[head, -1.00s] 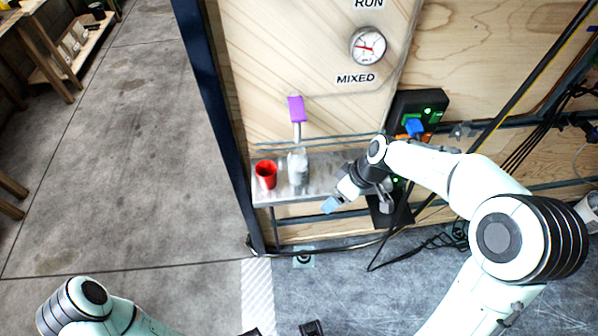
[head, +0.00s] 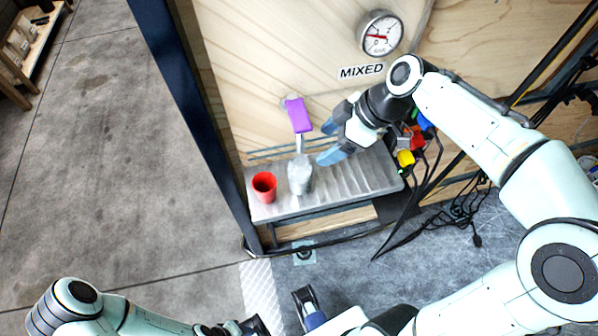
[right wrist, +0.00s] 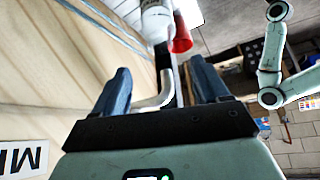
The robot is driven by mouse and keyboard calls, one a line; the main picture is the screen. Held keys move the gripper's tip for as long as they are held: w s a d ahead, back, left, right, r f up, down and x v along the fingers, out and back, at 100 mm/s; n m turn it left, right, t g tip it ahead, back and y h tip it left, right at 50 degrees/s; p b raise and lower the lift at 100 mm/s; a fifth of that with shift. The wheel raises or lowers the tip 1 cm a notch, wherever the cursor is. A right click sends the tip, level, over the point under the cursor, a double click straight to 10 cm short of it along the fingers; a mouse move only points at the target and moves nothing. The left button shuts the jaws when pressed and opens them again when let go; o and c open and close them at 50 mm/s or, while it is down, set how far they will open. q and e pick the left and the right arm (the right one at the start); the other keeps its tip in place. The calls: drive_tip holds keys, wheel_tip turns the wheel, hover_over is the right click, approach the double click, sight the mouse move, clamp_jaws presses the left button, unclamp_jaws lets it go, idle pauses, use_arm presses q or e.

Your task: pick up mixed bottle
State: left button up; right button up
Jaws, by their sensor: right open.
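The mixed bottle (head: 300,175), pale and translucent, stands upright on a metal shelf (head: 345,190) under a tap with a purple handle (head: 298,115). It also shows at the top of the right wrist view (right wrist: 156,20). My right gripper (head: 328,142) is open and empty, up and to the right of the bottle and apart from it. Its two blue fingers point left, and in the right wrist view (right wrist: 163,75) the bottle lies beyond them with the tap's pipe between. My left gripper (head: 280,318) shows only partly at the bottom edge; its jaws are unclear.
A red cup (head: 264,187) stands just left of the bottle and shows in the right wrist view (right wrist: 181,35). A wooden wall with a gauge (head: 381,33) and a MIXED label (head: 362,71) rises behind. Cables hang at the right. The shelf right of the bottle is bare.

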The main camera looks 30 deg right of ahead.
sight(300, 160)
drive_tip(key=x, duration=0.8)
drive_tip(key=shift+w+a+f, duration=0.2)
drive_tip(key=shift+w, duration=0.05)
drive_tip(key=c, duration=1.3)
drive_tip(key=shift+r, duration=0.1)
clamp_jaws()
